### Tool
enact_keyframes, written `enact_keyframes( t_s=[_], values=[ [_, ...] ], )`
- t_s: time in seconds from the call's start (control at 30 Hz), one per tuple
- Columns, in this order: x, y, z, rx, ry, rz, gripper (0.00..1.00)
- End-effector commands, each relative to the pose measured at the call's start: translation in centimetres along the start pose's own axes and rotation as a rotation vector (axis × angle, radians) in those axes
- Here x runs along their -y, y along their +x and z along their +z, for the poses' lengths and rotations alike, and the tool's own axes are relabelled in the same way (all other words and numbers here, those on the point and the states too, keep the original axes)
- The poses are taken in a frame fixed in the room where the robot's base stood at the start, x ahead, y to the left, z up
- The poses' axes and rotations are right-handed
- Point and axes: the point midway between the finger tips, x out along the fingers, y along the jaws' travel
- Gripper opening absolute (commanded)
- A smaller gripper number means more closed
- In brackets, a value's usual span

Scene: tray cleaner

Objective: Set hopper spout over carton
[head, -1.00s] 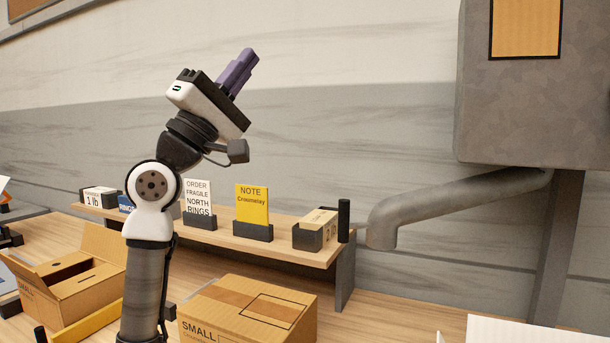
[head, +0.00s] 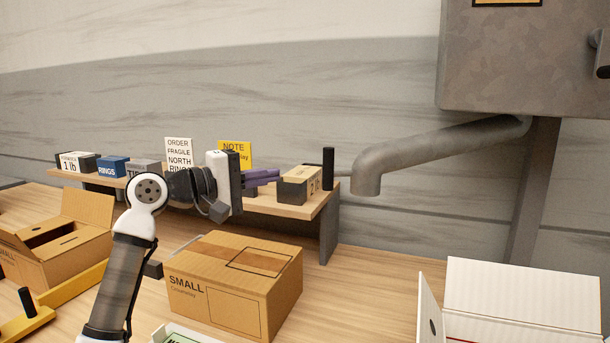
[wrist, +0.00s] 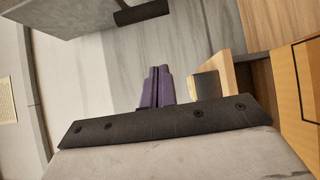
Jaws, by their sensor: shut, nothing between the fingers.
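The grey hopper (head: 540,60) is mounted at the upper right. Its bent grey spout (head: 430,145) reaches left and ends in a downward mouth above the bench. A black upright handle (head: 328,168) stands left of the mouth, seemingly joined to it by a thin rod. A closed cardboard carton marked SMALL (head: 235,285) sits on the bench, left of the mouth. An open white carton (head: 525,300) is at the lower right, partly cut off. My gripper (head: 262,177), with purple fingers also in the wrist view (wrist: 156,88), is shut and empty, left of the handle and apart from it.
A wooden shelf (head: 290,207) runs behind my gripper, with signs and a small block holder (head: 298,185) at its right end. An open cardboard box (head: 70,240) and a yellow piece (head: 25,325) are at the left. Bench between the SMALL and white cartons is clear.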

Motion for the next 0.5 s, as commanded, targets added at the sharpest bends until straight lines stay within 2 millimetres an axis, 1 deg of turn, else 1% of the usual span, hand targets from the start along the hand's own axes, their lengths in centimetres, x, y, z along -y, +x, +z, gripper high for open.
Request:
enact_keyframes(
  t_s=[0.17,0.27,0.5],
  values=[
    [-0.2,2.0,0.1,0.003,0.000,-0.001,0.00],
    [-0.4,4.0,0.1,0.005,0.000,-0.001,0.00],
    [-0.4,9.3,0.1,0.005,0.000,0.000,0.00]
  ],
)
